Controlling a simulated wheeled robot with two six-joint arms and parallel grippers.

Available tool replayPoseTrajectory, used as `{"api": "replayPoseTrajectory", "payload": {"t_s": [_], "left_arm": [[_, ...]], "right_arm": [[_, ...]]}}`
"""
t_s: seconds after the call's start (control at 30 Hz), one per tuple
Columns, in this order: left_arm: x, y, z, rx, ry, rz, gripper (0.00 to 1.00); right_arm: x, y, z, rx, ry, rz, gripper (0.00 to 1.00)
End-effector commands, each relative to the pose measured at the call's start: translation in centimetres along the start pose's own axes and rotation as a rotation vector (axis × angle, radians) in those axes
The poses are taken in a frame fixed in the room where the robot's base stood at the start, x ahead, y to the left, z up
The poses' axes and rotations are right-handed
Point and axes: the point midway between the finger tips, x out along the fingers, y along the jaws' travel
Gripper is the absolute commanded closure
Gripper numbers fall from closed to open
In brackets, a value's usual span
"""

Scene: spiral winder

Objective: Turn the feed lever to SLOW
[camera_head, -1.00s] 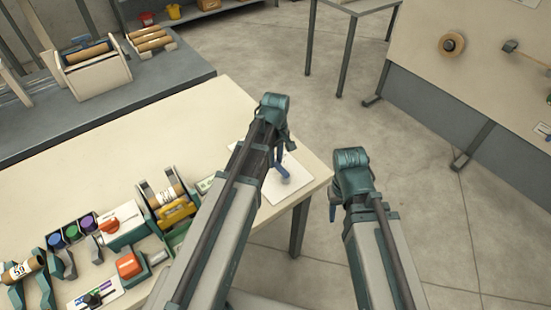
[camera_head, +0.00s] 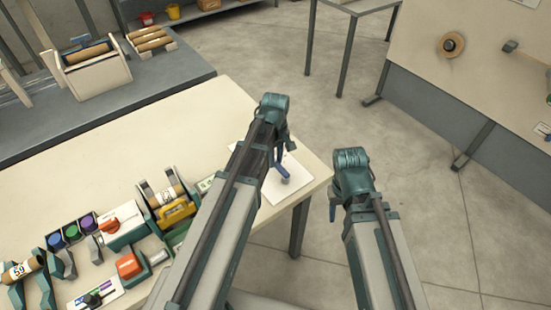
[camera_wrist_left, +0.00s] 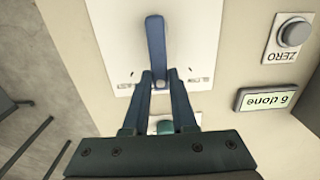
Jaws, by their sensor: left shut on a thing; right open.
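A blue lever (camera_wrist_left: 156,40) stands on a white plate (camera_wrist_left: 115,45) in the left wrist view. My left gripper (camera_wrist_left: 160,74) is shut on the lever's free end, with a finger on each side. In the head view, the lever's blue base (camera_head: 285,179) shows on the white plate (camera_head: 268,190) at the table's right corner, just below my left gripper (camera_head: 279,157). My arm hides part of the plate. My right gripper (camera_head: 334,210) is open and empty, off the table's right edge.
A ZERO button (camera_wrist_left: 293,33) and a "6 done" display (camera_wrist_left: 267,98) are beside the plate. A winder with a yellow handle (camera_head: 176,210), a red-lever box (camera_head: 122,225) and a cardboard tube (camera_head: 22,268) stand to the left. The table's upper middle (camera_head: 190,120) is clear.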

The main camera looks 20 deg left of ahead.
Motion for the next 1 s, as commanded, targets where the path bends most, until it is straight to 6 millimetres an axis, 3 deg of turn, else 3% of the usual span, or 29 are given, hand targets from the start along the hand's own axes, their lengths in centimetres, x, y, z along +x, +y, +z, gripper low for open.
{"api": "replayPoseTrajectory", "payload": {"t_s": [0.27,1.0], "left_arm": [[0.0,-0.5,0.1,-0.078,0.000,0.000,1.00],[0.0,-3.0,0.9,-0.557,-0.001,0.000,1.00]], "right_arm": [[0.0,0.0,0.0,0.000,0.000,0.000,0.50],[0.0,0.0,0.0,0.000,0.000,0.000,0.50]]}}
